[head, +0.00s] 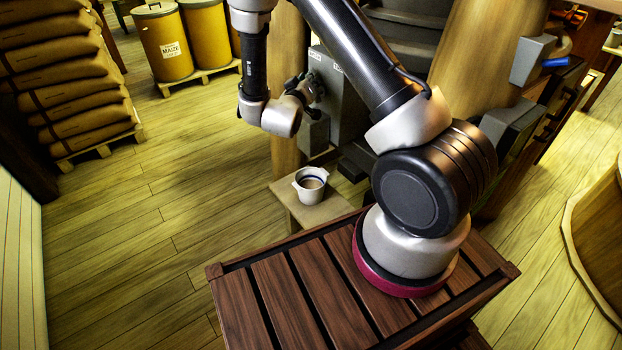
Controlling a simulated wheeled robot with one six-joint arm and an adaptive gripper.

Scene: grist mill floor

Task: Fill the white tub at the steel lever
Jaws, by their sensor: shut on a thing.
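The white tub (311,185) stands upright on a small wooden stand (318,212) in the middle of the head view. It has a dark blue band, and something tan shows inside; I cannot tell whether that is its content or its bottom. Above and behind it is a grey steel dispenser (340,95) with small white labels. My gripper (312,90) is at the dispenser's front left, above the tub and apart from it. It is shut on what seems to be the steel lever, which its fingers mostly hide.
A second grey box with a blue handle (556,63) is on a wooden post at right. Stacked brown sacks (65,75) and yellow maize drums (163,45) stand on pallets at left. A round wooden bin (600,230) is at right. The plank floor at left is clear.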

